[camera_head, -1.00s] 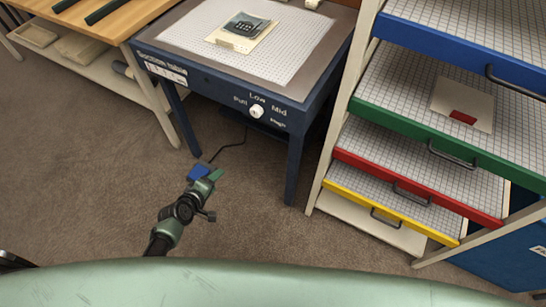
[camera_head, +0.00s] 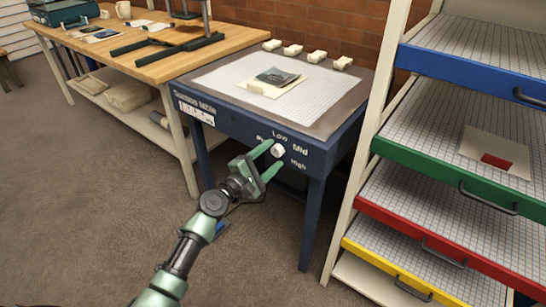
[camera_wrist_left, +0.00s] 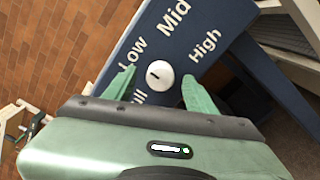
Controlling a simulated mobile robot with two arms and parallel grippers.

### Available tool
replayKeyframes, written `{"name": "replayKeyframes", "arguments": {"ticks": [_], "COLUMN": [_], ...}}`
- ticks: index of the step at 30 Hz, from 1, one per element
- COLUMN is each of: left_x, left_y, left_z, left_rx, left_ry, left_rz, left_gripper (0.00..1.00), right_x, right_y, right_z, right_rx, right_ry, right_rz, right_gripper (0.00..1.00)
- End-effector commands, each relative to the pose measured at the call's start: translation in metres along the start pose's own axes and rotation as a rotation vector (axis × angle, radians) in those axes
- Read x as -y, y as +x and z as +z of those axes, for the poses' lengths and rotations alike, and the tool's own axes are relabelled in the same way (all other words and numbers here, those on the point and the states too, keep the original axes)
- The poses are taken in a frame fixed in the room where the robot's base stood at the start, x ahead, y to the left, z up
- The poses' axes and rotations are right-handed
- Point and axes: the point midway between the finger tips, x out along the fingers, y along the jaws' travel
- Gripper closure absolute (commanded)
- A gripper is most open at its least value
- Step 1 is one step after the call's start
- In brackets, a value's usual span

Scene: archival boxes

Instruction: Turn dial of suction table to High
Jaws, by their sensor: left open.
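The suction table (camera_head: 240,122) is a dark blue table with a gridded white top. Its white round dial (camera_head: 278,150) is on the front panel, among the labels Low, Mid, High and a partly hidden one at left. My left gripper (camera_head: 273,155) is open at the panel, with its green fingers on either side of the dial. In the left wrist view the dial (camera_wrist_left: 160,74) shows between the spread fingertips (camera_wrist_left: 157,76), with visible gaps on both sides. A short dark mark is on the dial; I cannot tell which label it points to. My right gripper is out of view.
A photo on a card (camera_head: 275,82) lies on the suction table's top, with several small cream blocks behind. A wooden workbench (camera_head: 165,62) stands at left. A rack with coloured drawers (camera_head: 440,165) stands close at right. The floor in front is clear.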

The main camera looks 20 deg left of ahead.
Motion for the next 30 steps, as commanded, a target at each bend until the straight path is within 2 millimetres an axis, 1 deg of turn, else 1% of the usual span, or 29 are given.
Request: {"name": "replayKeyframes", "arguments": {"ticks": [1,3,11,12,14,15,17,18,28,30], "left_x": [0.0,0.0,0.001,0.001,0.001,0.001,0.001,0.001,0.002,0.003], "left_y": [0.005,0.008,0.01,0.01,0.01,0.01,0.01,0.01,0.009,0.01], "left_z": [0.0,0.0,0.0,0.0,0.0,0.0,0.0,0.0,0.0,0.0], "left_rx": [0.0,0.0,0.0,0.0,0.0,0.0,0.0,0.0,0.001,0.001], "left_ry": [0.0,0.001,0.002,0.002,0.002,0.002,0.002,0.002,0.046,0.076], "left_rz": [0.001,0.0,-0.001,-0.001,-0.001,-0.001,-0.002,-0.002,-0.002,-0.003], "left_gripper": [0.44,0.44,0.44,0.5,0.66,0.77,0.94,1.0,1.0,1.0], "right_x": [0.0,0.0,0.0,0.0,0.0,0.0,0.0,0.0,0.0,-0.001], "right_y": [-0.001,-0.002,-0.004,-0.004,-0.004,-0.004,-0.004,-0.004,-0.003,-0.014], "right_z": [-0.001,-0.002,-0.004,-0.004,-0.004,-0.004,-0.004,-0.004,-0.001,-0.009], "right_rx": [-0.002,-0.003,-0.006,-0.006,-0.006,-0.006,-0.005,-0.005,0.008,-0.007], "right_ry": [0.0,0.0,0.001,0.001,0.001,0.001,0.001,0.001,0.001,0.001], "right_rz": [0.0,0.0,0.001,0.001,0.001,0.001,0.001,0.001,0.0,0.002], "right_gripper": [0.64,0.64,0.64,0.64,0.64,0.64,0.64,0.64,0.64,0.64]}}
